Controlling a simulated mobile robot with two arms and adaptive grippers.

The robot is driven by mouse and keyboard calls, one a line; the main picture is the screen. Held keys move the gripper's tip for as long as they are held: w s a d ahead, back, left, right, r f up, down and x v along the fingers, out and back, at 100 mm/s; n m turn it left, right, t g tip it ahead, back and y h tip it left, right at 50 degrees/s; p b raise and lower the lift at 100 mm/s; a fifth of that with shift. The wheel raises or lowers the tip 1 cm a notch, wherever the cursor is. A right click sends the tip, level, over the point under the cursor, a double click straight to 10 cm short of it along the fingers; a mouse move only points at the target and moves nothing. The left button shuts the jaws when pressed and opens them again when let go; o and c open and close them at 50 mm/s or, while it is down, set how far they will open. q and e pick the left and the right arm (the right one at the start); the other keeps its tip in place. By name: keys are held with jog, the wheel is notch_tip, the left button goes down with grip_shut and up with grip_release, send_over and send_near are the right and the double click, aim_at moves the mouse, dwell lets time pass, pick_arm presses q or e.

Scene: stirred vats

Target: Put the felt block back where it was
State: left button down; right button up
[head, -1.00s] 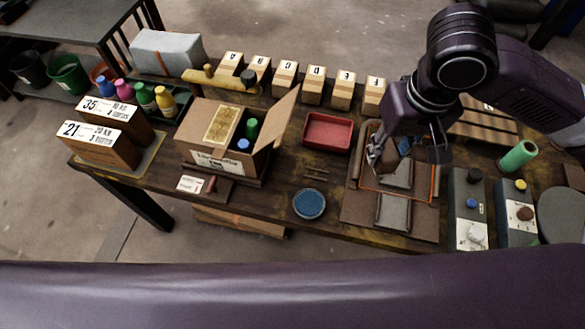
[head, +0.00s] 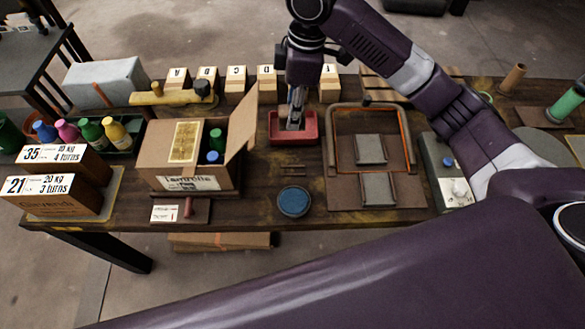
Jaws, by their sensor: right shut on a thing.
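My right gripper (head: 296,112) points down into the red tray (head: 308,139) at the middle back of the table. It is shut on a small greyish block, which I take to be the felt block (head: 293,125). The fingers hide most of the block, and I cannot tell whether it touches the tray floor. To the right, a brown board (head: 345,197) carries two grey pads, a rear one (head: 371,149) and a front one (head: 379,190), inside and below a curved frame (head: 333,125). My left gripper is not in view.
An open cardboard box (head: 160,160) with bottles stands left of the tray. Lettered wooden blocks (head: 236,85) line the back edge. A round blue dish (head: 293,202) lies in front. A control box (head: 437,165) stands right of the board. Bare table lies around the dish.

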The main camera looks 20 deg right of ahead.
notch_tip(320, 180, down, 20)
jog(key=shift+r+p, duration=0.15)
jog(key=shift+p, duration=0.55)
jog(key=shift+f, duration=0.45)
jog(key=o, duration=1)
jog(key=r, duration=0.4)
jog(key=d+r, duration=0.1)
jog(key=r, duration=0.8)
jog(key=shift+s+d+b, duration=0.2)
jog(key=shift+s+b, duration=0.05)
jog(key=shift+b, duration=0.1)
jog(key=shift+f, duration=0.1)
